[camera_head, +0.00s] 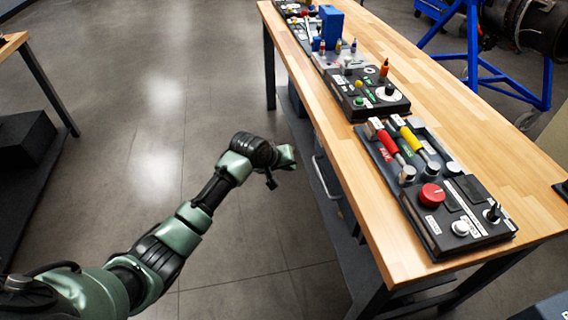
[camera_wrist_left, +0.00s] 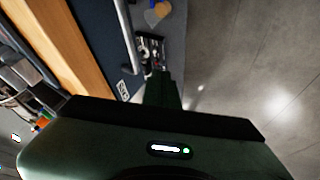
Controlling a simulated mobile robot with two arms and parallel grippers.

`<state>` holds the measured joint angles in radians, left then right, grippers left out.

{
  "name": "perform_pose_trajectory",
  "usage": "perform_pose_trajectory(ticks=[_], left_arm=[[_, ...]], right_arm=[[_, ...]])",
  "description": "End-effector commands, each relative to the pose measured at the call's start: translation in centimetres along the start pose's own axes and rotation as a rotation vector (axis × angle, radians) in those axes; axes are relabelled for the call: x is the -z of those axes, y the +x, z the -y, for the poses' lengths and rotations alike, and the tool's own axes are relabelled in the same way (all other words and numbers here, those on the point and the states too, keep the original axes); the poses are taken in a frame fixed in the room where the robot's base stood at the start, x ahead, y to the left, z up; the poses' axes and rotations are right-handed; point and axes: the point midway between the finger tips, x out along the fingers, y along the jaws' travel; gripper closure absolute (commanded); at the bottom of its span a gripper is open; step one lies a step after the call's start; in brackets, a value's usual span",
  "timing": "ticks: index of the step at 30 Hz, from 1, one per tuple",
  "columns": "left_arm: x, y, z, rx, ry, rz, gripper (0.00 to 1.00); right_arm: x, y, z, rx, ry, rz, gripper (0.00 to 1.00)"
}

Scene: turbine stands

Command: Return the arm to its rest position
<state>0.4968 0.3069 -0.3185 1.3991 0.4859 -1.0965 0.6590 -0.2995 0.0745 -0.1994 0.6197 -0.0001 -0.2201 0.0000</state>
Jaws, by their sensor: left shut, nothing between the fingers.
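My left arm comes in from the lower left in the head view, stretched over the floor. Its gripper (camera_head: 286,157) is shut and empty, a little left of the workbench's long edge and apart from it. In the left wrist view the gripper's dark shape (camera_wrist_left: 163,92) points toward the gap between the bench side and the floor. My right gripper shows in neither view.
The wooden workbench (camera_head: 500,120) bears a control panel (camera_head: 455,215) with red and yellow handles, a second panel (camera_head: 366,92) and a blue block (camera_head: 331,27). A blue stand (camera_head: 480,65) is behind it. Open floor (camera_head: 150,120) lies left.

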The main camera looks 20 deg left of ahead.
Motion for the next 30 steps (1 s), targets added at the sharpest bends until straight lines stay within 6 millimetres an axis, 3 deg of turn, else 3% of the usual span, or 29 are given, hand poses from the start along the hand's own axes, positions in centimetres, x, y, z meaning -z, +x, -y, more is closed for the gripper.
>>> perform_pose_trajectory(ticks=[4,10,14,16,20,24,30], left_arm=[[0.0,-1.6,0.1,0.002,-0.001,0.000,1.00],[0.0,-2.1,0.1,0.003,-0.001,0.001,1.00],[-1.1,-1.1,1.3,0.017,0.001,0.011,1.00],[-2.9,0.5,3.2,0.040,0.010,0.024,1.00],[-8.6,4.5,8.5,0.104,0.047,0.061,1.00],[-16.7,7.7,15.0,0.177,0.118,0.114,1.00],[-29.5,9.3,23.5,0.260,0.241,0.213,1.00]], right_arm=[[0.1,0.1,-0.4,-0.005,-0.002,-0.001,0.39],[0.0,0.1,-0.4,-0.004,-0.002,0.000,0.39],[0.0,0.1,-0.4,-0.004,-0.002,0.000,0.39],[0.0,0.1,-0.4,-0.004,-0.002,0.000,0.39],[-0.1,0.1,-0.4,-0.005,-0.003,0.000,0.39],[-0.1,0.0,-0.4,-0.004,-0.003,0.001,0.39],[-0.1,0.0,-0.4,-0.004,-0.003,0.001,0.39]])
